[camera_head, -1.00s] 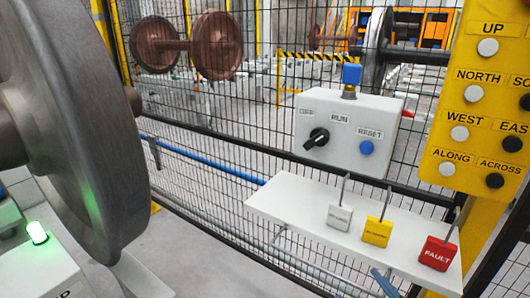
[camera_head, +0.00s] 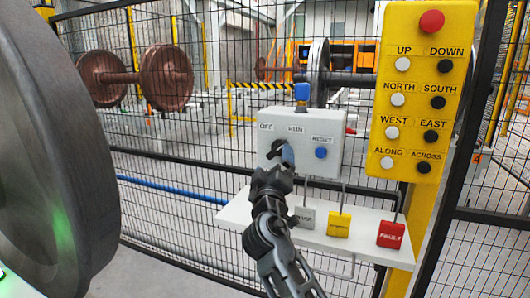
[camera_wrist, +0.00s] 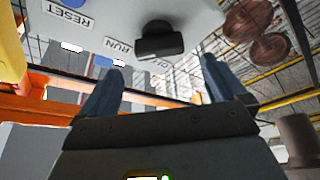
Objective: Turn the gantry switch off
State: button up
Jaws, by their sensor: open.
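The gantry switch is a black rotary knob on a white control box (camera_head: 333,160) mounted at the fence. Labels OFF, RUN and RESET run left to right along the box's top. In the head view my gripper (camera_head: 284,153) is in front of the switch (camera_head: 271,150) and hides part of it. In the wrist view the switch (camera_wrist: 160,42) shows whole, ahead of and between my two blue fingertips (camera_wrist: 160,80). My gripper is open and empty, with a visible gap to the knob. I cannot tell which label the knob points to.
A blue RESET button (camera_head: 321,153) sits right of the switch. A white shelf (camera_head: 235,212) below holds grey, yellow (camera_head: 339,224) and red (camera_head: 391,234) tagged padlocks. A yellow button panel (camera_head: 417,60) stands at right. A large grey wheel (camera_head: 60,150) fills the left.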

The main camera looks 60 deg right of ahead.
aim_at(275, 151)
jog(key=p+x, duration=0.1)
jog(key=x, duration=0.5)
jog(key=shift+w+d, duration=0.1)
jog(key=shift+d, duration=0.25)
jog(key=shift+c, duration=0.2)
jog(key=shift+p, duration=0.3)
jog(key=c, duration=0.9)
